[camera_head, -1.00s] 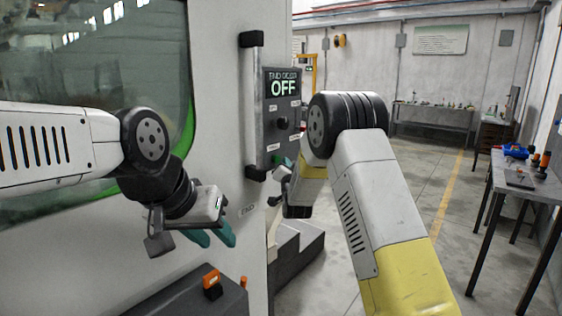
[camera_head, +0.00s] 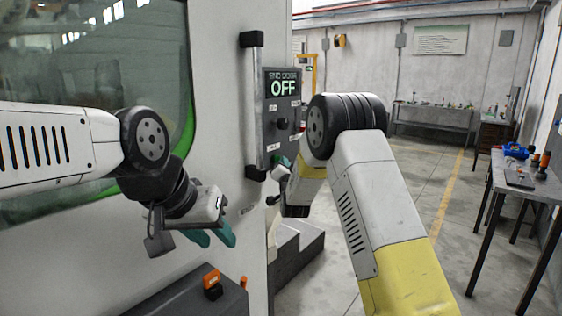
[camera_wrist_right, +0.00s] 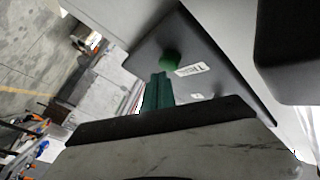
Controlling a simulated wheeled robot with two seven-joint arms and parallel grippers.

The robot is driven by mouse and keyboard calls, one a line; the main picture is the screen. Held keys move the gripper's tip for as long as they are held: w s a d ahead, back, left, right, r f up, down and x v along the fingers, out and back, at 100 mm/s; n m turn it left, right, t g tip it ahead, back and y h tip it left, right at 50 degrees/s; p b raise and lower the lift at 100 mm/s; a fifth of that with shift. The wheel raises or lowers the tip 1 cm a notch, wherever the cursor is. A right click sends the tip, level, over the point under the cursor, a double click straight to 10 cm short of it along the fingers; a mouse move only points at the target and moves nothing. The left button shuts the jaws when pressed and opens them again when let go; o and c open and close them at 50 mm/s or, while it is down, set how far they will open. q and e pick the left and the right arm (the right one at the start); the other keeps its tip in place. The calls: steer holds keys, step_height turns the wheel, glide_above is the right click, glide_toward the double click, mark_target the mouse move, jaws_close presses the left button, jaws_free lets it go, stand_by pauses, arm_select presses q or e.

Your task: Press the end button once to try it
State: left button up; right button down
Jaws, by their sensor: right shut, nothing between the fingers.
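The end-door control panel (camera_head: 283,110) is a dark upright box on the side of the white machine. Its display (camera_head: 284,88) reads OFF, with a dark knob (camera_head: 283,124) below. In the right wrist view a round green button (camera_wrist_right: 170,60) sits on the panel beside a small white label. My right gripper (camera_wrist_right: 158,90) is shut and empty, its teal fingertips close to the green button; I cannot tell whether they touch it. In the head view my right arm and wrist partly hide the panel's lower end. My left gripper (camera_head: 213,238) is open and empty in front of the machine.
A vertical handle bar (camera_head: 253,105) stands left of the panel. An orange and black switch (camera_head: 212,284) sits on a dark housing at the bottom. A table (camera_head: 520,180) with tools stands at the right. The floor between is open.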

steer(key=shift+w+a, duration=0.45)
steer(key=shift+a, duration=0.15)
stand_by(0.9)
stand_by(0.3)
steer(key=shift+s+d, duration=0.65)
steer(key=shift+d, duration=0.15)
steer(key=shift+s+d, duration=0.75)
steer(key=shift+d, duration=0.3)
steer(key=shift+s+d, duration=0.7)
steer(key=shift+d, duration=0.3)
